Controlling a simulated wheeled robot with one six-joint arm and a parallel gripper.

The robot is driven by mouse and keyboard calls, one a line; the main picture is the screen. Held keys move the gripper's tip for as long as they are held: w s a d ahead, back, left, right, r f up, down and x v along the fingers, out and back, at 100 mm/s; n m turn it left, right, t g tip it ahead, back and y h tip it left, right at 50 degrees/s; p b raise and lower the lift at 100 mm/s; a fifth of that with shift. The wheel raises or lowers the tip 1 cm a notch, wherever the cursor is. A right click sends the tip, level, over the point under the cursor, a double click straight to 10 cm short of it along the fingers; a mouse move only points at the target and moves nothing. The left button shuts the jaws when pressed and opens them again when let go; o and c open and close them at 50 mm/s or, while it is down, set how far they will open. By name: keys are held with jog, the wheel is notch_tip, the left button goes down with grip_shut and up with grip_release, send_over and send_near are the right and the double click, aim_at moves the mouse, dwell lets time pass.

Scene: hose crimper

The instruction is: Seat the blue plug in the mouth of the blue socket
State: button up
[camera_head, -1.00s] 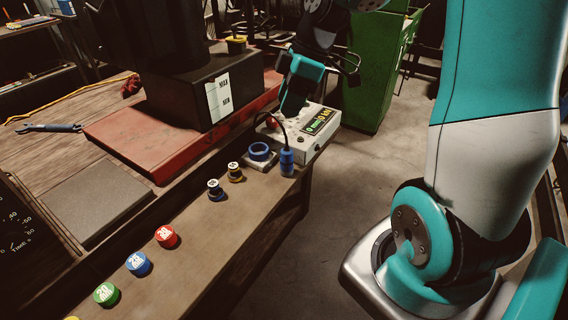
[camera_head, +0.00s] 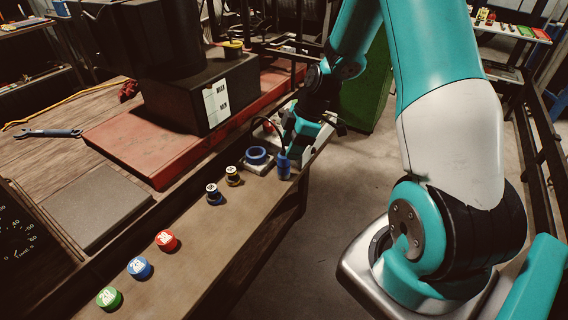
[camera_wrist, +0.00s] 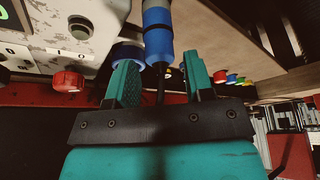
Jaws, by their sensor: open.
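The blue plug (camera_head: 284,167) stands upright at the bench's front edge, with a black cable arcing from its top toward the white control box. The blue socket (camera_head: 257,155) is a round blue ring on a pale base, just left of the plug. My gripper (camera_wrist: 160,80) is open and empty. In the wrist view the blue plug (camera_wrist: 158,32) lies just beyond the fingertips, and its black cable shows between the fingers. The blue socket (camera_wrist: 127,54) is partly hidden behind the left finger.
The control box (camera_head: 318,132), partly hidden by my arm, has a red button (camera_wrist: 67,81). Two small dark-based knobs (camera_head: 213,193) and red, blue and green buttons (camera_head: 140,267) line the bench front. A green cabinet (camera_head: 366,95) stands behind. Floor right of the bench is open.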

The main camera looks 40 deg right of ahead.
aim_at(284, 159)
jog(key=p+x, duration=0.1)
jog(key=x, duration=0.4)
jog(key=shift+w+p, duration=0.1)
jog(key=shift+p, duration=0.25)
jog(key=shift+c, duration=0.5)
jog(key=c, duration=0.6)
